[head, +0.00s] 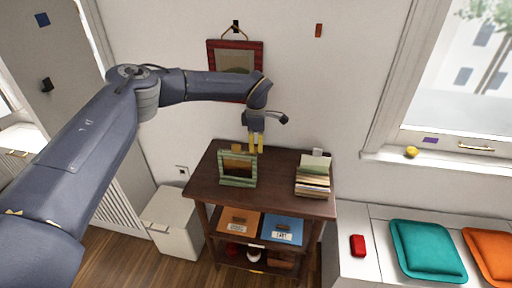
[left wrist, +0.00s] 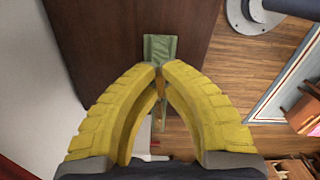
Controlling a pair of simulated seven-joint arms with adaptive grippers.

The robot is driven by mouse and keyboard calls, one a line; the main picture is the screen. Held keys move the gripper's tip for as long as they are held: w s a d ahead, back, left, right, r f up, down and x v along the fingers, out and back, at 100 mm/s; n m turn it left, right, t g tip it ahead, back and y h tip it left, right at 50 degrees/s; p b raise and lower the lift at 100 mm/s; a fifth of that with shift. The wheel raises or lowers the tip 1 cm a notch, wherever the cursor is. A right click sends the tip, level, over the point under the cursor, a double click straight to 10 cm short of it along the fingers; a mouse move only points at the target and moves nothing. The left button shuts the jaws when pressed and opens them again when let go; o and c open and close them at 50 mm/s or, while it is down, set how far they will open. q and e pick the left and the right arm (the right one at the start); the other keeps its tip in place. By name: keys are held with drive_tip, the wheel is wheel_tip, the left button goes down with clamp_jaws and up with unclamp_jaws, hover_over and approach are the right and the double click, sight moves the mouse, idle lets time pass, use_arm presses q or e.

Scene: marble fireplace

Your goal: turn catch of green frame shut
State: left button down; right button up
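The green frame (head: 224,181) stands upright on the dark wooden shelf unit (head: 290,205), with a brown panel inside it. A small brown block, perhaps its catch (head: 237,149), shows at its top edge. My left gripper (head: 256,151) points down with yellow fingers close together, at the frame's upper right corner and seemingly above or behind it. In the left wrist view the fingertips (left wrist: 159,66) meet over the green frame (left wrist: 160,46), hiding its middle. A brown bit shows between the fingers; I cannot tell whether they touch the frame. My right gripper is out of view.
A stack of books (head: 313,178) stands on the right of the shelf top. A red-framed picture (head: 252,46) hangs on the wall behind my arm. A white bin (head: 174,222) stands left of the shelf. Bare shelf top lies between frame and books.

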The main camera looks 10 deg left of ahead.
sight(256, 147)
use_arm(q)
drive_tip(key=shift+m, duration=1)
drive_tip(key=c, duration=1.5)
unclamp_jaws()
drive_tip(key=shift+c, duration=0.2)
wheel_tip(256, 147, up, 12)
